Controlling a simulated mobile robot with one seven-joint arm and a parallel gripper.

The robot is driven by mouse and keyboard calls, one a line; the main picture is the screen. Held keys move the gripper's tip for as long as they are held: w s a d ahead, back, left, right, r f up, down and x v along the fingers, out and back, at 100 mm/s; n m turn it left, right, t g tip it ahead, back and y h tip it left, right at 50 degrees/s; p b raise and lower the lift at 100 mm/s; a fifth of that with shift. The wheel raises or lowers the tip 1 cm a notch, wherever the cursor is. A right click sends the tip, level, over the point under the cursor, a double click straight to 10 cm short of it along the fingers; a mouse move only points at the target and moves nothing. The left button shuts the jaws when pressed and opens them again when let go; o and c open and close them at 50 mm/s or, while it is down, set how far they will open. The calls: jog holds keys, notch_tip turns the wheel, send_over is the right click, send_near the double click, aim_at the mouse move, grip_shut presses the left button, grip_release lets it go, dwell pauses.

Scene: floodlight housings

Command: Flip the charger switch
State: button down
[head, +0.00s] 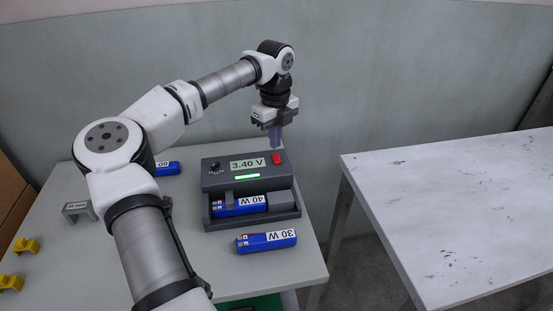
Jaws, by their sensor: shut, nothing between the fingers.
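The charger (212,182) is a dark grey box on the light table. Its display reads 3.40 V, and a green bar glows below it. The red switch (277,158) sits at the upper right of its panel; which way it is tipped is too small to tell. A blue 40 W battery (239,205) lies in the charger's bay. My gripper (276,145) points down with its fingers shut and empty. In the picture its fingertips are just above the red switch; whether they touch it I cannot tell.
A blue 30 W battery (266,241) lies in front of the charger, and a 60-marked one (167,168) lies behind my arm. A grey bracket (78,211) and yellow pieces (26,245) are at left. An empty white table (450,210) stands right, across a gap.

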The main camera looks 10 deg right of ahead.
aim_at(275, 155)
jog(key=shift+f, duration=0.15)
dwell(0.4)
jog(key=shift+f+b, duration=0.8)
jog(key=shift+f, duration=0.35)
jog(key=shift+r, duration=0.1)
notch_tip(275, 155, up, 7)
jog(key=p, duration=0.4)
jog(key=shift+p, duration=0.3)
